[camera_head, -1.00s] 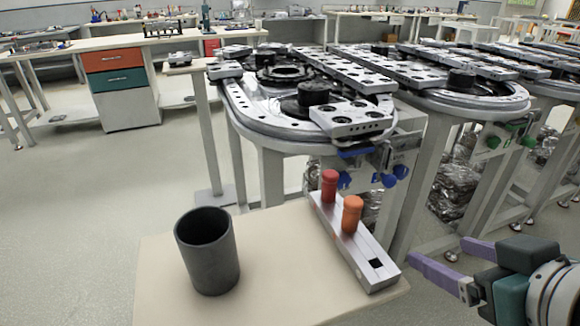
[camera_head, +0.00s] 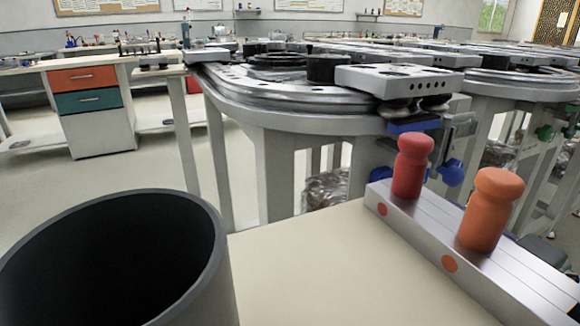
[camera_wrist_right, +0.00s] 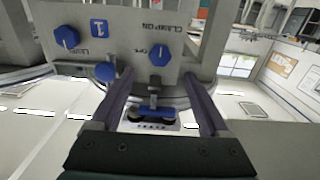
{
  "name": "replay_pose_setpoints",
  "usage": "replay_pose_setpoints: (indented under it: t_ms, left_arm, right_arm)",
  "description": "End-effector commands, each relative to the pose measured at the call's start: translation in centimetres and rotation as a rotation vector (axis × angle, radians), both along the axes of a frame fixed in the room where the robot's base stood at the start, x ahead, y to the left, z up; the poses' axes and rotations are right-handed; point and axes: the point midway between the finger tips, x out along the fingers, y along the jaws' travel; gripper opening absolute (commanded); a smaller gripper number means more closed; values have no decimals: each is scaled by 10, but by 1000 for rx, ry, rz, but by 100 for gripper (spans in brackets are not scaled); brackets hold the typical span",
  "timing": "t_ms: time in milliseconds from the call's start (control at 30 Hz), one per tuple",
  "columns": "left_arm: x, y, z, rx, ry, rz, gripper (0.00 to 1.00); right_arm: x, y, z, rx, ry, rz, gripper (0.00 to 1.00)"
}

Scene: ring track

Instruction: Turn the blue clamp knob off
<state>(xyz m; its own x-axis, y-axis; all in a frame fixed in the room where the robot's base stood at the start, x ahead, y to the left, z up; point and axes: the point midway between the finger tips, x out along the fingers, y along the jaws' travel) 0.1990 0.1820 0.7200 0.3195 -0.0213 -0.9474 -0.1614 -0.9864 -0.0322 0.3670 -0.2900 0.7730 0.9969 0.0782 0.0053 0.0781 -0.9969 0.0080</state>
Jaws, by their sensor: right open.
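In the right wrist view a grey panel carries a blue knob (camera_wrist_right: 159,54) beside lettering that seems to read CLAMP, ON and OFF. A second blue knob (camera_wrist_right: 67,37) is further left, with a blue part (camera_wrist_right: 105,71) below. My right gripper (camera_wrist_right: 158,78) is open and empty. Its purple fingers point at the panel, with the knob by the lettering showing between the tips; I cannot tell whether they touch it. My left gripper is not in view.
A dark cup (camera_head: 215,262) stands front left on a beige table (camera_head: 300,265). A metal block (camera_head: 420,226) at right holds a red peg (camera_head: 411,165) and an orange peg (camera_head: 490,208). The ring track (camera_head: 300,118) with a carriage (camera_head: 400,80) stands behind.

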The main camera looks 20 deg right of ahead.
Motion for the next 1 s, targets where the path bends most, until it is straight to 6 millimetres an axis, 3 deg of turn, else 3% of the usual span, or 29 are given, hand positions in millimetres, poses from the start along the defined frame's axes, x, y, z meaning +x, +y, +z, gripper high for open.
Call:
replay_pose_setpoints:
  t_ms: [500, 700, 967, 1000]
  left_arm:
    - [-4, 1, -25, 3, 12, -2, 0]
    - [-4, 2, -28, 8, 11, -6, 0]
    - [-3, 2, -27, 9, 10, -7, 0]
    - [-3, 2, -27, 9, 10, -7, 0]
  right_arm:
    - [83, 7, -1, 0, -1, 1, 79]
    - [96, 8, 0, 0, 1, 1, 79]
    - [97, 8, 0, 0, 2, 1, 79]
    - [97, 8, 0, 0, 2, 1, 74]
